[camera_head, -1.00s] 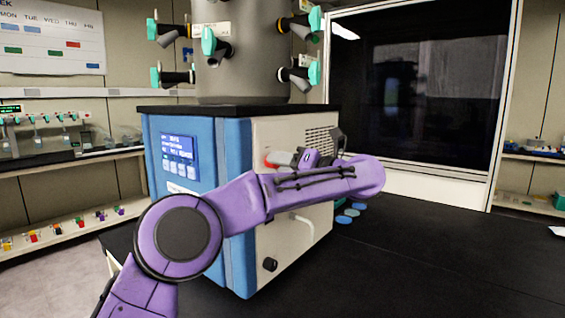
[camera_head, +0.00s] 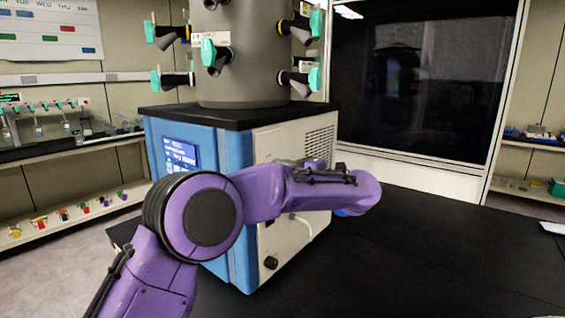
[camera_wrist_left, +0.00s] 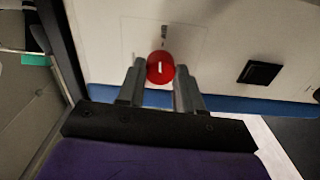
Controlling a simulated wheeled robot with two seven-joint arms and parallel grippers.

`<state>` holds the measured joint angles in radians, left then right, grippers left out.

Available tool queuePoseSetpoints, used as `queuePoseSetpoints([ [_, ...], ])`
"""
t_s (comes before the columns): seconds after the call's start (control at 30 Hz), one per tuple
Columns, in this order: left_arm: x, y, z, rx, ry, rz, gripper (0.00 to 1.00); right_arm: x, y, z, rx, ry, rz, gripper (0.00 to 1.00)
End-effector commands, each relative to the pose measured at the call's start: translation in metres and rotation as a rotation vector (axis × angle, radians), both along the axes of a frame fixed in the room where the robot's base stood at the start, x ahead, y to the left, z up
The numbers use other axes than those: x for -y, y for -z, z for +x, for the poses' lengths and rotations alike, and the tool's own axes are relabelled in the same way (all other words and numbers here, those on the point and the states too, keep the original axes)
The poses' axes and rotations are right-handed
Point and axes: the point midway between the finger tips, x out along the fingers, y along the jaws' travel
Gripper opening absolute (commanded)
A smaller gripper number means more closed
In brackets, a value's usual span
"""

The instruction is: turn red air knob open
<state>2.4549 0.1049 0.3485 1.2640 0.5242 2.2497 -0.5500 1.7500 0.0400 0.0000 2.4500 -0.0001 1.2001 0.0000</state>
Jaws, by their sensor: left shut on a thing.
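The red air knob (camera_wrist_left: 160,68) is a round red knob with a short white mark, on the pale side panel of the freeze dryer. In the wrist view my left gripper (camera_wrist_left: 160,70) has one grey finger on each side of the knob and is shut on it. The white mark runs up and down in that view. In the head view the freeze dryer (camera_head: 238,140) stands on the black bench, and my purple left arm crosses in front of its side panel. The arm hides the knob and the fingers there. My right gripper is not in view.
A grey chamber (camera_head: 242,75) with several teal-handled valves stands on top of the dryer. The black bench (camera_head: 430,260) is mostly clear at right.

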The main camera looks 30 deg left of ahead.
Motion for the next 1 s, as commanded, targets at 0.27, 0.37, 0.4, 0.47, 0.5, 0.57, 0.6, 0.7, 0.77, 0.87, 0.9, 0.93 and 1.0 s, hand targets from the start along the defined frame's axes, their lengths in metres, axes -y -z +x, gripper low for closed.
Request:
queuePoseSetpoints([
  [0.27,0.000,-0.003,0.001,-0.112,0.002,0.012,0.05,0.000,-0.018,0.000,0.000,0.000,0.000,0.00],
  [0.37,0.001,-0.002,0.000,-0.130,0.002,0.013,0.05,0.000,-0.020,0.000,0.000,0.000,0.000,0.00],
  [0.4,0.001,-0.001,0.001,-0.136,0.002,0.014,0.05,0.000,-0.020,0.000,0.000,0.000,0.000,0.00],
  [0.47,0.001,-0.001,0.001,-0.141,0.002,0.013,0.05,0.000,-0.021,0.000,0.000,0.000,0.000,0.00],
  [0.5,0.001,-0.001,0.001,-0.144,0.002,0.013,0.05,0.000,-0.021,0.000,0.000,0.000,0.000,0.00],
  [0.57,0.001,-0.001,0.000,-0.146,0.002,0.013,0.05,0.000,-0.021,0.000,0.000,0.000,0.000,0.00],
  [0.6,0.001,0.000,0.000,-0.146,0.002,0.013,0.05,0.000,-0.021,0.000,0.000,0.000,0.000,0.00],
  [0.7,0.001,0.000,0.000,-0.147,0.002,0.013,0.05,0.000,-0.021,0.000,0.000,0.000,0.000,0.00],
  [0.77,0.001,0.000,0.000,-0.147,0.002,0.013,0.05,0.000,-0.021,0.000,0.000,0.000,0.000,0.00],
  [0.87,0.001,0.000,0.000,-0.147,0.002,0.013,0.05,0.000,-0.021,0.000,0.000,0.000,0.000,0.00],
  [0.9,0.001,0.000,0.000,-0.146,0.002,0.013,0.45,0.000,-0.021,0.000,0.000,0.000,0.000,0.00],
  [0.93,0.000,0.000,0.000,-0.146,0.002,0.013,0.55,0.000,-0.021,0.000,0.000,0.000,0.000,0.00],
  [1.0,0.000,0.000,0.000,-0.146,0.002,0.012,0.61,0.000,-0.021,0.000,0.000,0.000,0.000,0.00],
])
